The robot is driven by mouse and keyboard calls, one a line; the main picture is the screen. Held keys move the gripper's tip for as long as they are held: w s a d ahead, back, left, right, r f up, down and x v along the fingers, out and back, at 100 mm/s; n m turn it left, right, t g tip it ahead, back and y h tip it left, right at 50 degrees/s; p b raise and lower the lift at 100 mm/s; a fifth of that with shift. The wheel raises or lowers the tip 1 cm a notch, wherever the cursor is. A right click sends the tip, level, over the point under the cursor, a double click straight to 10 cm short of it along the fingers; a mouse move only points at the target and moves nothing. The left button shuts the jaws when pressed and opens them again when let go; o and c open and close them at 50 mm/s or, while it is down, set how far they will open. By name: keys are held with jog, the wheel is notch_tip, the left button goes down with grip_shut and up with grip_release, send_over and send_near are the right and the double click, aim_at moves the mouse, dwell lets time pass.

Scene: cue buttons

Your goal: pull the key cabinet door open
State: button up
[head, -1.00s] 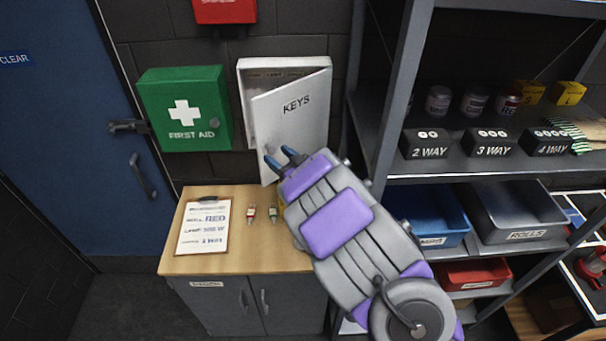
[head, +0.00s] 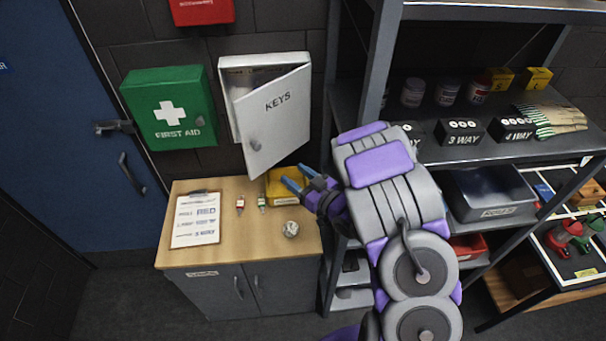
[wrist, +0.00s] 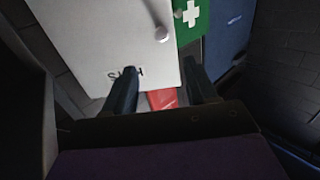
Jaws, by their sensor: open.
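The white key cabinet (head: 235,95) hangs on the dark wall, right of the green first aid box. Its door (head: 277,122), marked KEYS, stands ajar, hinged on the right, with a gap at its left side. A round knob (head: 255,145) sits near the door's left edge. In the wrist view the door (wrist: 105,40) and knob (wrist: 161,35) also show. My gripper (head: 297,182) is open and empty, below and right of the door's lower corner, apart from the knob. Most of the cabinet's inside is hidden by the door.
A wooden-topped cupboard (head: 190,253) below holds a clipboard (head: 195,219), two small tagged items, a yellow box (head: 284,188) and a crumpled ball (head: 291,229). A metal shelf rack (head: 375,75) stands close on the right. The first aid box (head: 170,106) is left.

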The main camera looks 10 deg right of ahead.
jog(key=shift+v, duration=1.2)
jog(key=shift+c, duration=0.4)
